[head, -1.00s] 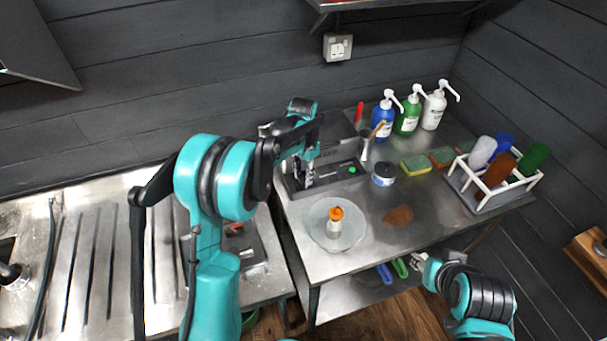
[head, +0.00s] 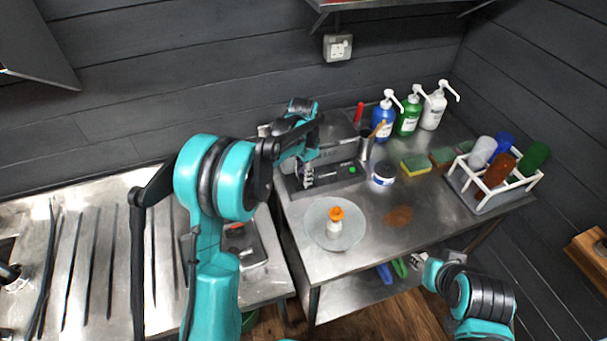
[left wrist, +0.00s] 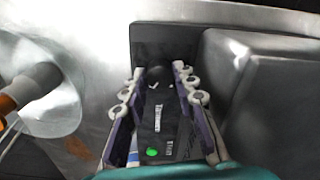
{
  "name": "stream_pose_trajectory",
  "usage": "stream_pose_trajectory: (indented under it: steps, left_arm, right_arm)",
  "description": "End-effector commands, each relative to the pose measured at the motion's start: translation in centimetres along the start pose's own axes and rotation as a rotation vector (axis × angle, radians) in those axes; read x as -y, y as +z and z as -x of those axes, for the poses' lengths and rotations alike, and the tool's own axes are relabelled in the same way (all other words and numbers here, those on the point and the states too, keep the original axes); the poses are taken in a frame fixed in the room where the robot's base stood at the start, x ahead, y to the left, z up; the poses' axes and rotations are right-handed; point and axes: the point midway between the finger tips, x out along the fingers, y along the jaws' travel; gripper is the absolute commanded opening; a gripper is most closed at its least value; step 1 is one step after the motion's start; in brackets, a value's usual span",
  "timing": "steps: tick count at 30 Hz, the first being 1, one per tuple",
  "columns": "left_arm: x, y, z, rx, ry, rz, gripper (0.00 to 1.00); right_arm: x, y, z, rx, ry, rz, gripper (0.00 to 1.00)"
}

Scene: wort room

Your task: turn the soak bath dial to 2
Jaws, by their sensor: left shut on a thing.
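The soak bath (head: 338,130) is a metal tub at the back left of the steel table. Its dark control strip (head: 335,175) with a green light (head: 352,169) runs along its front. My left gripper (head: 307,181) reaches down to the left end of this strip. In the left wrist view, its two fingers (left wrist: 157,72) are shut on the dark dial (left wrist: 156,78), and the green light (left wrist: 152,152) shows nearer the palm. The fingers cover much of the dial, and I cannot read its setting. My right gripper (head: 425,268) is low in front of the table, apart from the dial.
A glass plate with an orange-topped white bottle (head: 335,219) stands in front of the strip. A round tin (head: 383,174), a cup with a brush (head: 366,145), sponges (head: 415,168), pump bottles (head: 408,118) and a white rack (head: 495,185) stand to the right. A brown stain (head: 398,216) marks the table.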

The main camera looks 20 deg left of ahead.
Motion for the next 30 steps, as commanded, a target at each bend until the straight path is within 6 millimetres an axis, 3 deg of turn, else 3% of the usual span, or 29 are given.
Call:
stream_pose_trajectory:
  steps: [1, 3, 20, 30]
  left_arm:
    - [-0.03, 0.02, -0.04, 0.001, 0.001, 0.000, 0.30]
    - [-0.03, 0.01, -0.03, 0.001, 0.001, 0.000, 0.49]
    - [0.10, 0.00, 0.01, -0.001, -0.002, 0.025, 0.49]
    - [0.08, 0.03, 0.01, 0.000, -0.001, 0.412, 0.49]
  right_arm:
    - [0.00, 0.01, -0.01, 0.000, 0.000, 0.000, 0.40]
    - [0.00, 0.00, -0.01, 0.000, 0.000, 0.000, 0.40]
    - [0.00, -0.01, 0.01, 0.000, 0.000, 0.000, 0.40]
    - [0.00, -0.04, 0.05, 0.000, 0.000, 0.000, 0.40]
